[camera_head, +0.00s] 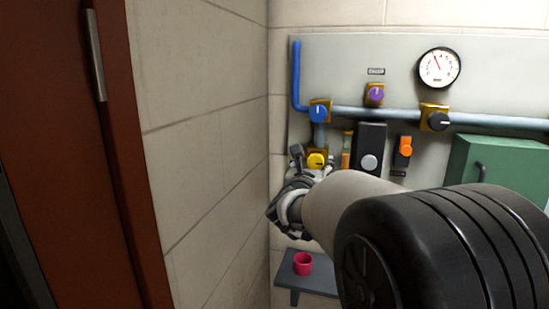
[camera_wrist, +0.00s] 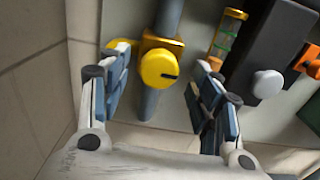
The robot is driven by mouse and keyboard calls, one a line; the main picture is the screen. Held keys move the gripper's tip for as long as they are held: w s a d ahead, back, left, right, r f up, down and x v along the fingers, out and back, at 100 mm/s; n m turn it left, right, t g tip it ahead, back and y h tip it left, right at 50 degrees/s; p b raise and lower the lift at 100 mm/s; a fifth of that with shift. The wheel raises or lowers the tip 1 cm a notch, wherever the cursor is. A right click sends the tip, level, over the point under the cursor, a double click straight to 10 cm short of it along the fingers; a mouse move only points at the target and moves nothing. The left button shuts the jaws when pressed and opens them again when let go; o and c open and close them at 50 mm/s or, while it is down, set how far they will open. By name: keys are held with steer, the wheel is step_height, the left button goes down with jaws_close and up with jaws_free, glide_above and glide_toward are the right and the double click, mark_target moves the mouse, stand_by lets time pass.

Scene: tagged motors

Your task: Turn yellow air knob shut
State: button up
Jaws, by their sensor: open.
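The yellow knob (camera_head: 316,160) sits on a brass valve block on a vertical grey pipe, low at the left of the wall panel. In the wrist view the yellow knob (camera_wrist: 160,69) shows a dark pointer mark towards its right side. My gripper (camera_wrist: 160,75) is open, with one finger to the left of the knob and one to the right, apart from it. In the head view my gripper (camera_head: 300,168) is just below and left of the knob and partly overlaps it. How far the fingertips are from the panel is hard to tell.
A blue knob (camera_head: 318,113) is above the yellow one. A sight glass (camera_wrist: 228,38) and a black box with a grey knob (camera_wrist: 268,84) stand close to the right, with an orange switch (camera_head: 404,150) beyond. A shelf with a red cup (camera_head: 303,264) is below. The side wall (camera_head: 205,150) is close on the left.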

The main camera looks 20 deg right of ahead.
mark_target(316, 161)
steer(key=shift+x, duration=1.35)
steer(key=shift+c, duration=0.3)
steer(key=c, duration=1)
